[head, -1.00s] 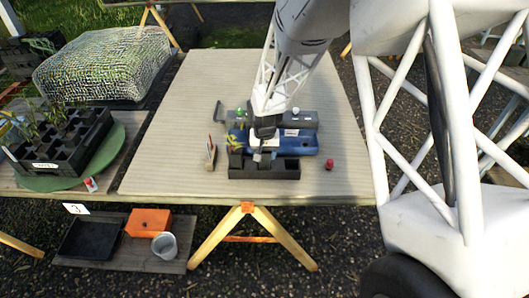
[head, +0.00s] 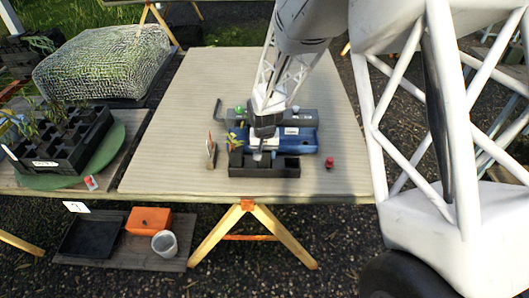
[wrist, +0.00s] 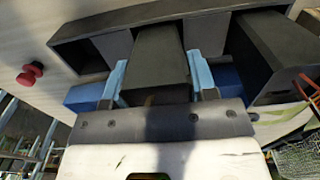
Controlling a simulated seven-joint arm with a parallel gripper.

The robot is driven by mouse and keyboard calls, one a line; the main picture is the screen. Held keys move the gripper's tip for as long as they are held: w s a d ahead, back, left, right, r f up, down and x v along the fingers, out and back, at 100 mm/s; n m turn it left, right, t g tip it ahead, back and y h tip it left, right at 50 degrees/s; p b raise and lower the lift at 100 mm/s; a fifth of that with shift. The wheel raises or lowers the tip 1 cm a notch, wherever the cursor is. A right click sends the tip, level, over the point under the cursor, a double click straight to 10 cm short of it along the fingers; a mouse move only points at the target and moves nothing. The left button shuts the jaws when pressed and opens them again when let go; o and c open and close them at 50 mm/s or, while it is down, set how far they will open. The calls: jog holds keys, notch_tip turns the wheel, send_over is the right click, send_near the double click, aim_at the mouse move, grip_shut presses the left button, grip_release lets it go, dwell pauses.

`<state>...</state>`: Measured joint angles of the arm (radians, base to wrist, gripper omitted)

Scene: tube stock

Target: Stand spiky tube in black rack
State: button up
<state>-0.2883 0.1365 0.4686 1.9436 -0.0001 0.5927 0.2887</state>
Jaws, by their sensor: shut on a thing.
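The black rack (head: 280,173) lies near the front edge of the table; in the wrist view its long side (wrist: 140,17) runs across the top. My gripper (head: 259,154) is over the rack's middle-left part. In the wrist view its light blue fingers (wrist: 158,82) are shut on a dark, square, tapering tube (wrist: 158,52). The tube overlaps the rack opening; I cannot tell how deep it sits. Its top and any spiky plant are hidden by the gripper. Another dark tube (wrist: 268,50) stands at the wrist view's right, matching the leafy plant (head: 235,143) at the rack's left end.
A blue tray (head: 304,140) lies just behind the rack. A red knob-like object (head: 329,162) stands to the right, and a small upright tag (head: 211,152) to the left. A grey bar-shaped thing (head: 300,115) lies farther back.

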jog(key=shift+f, duration=0.1)
jog(key=o, duration=1.1)
jog(key=shift+r, duration=3.85)
jog(key=shift+r, duration=0.1)
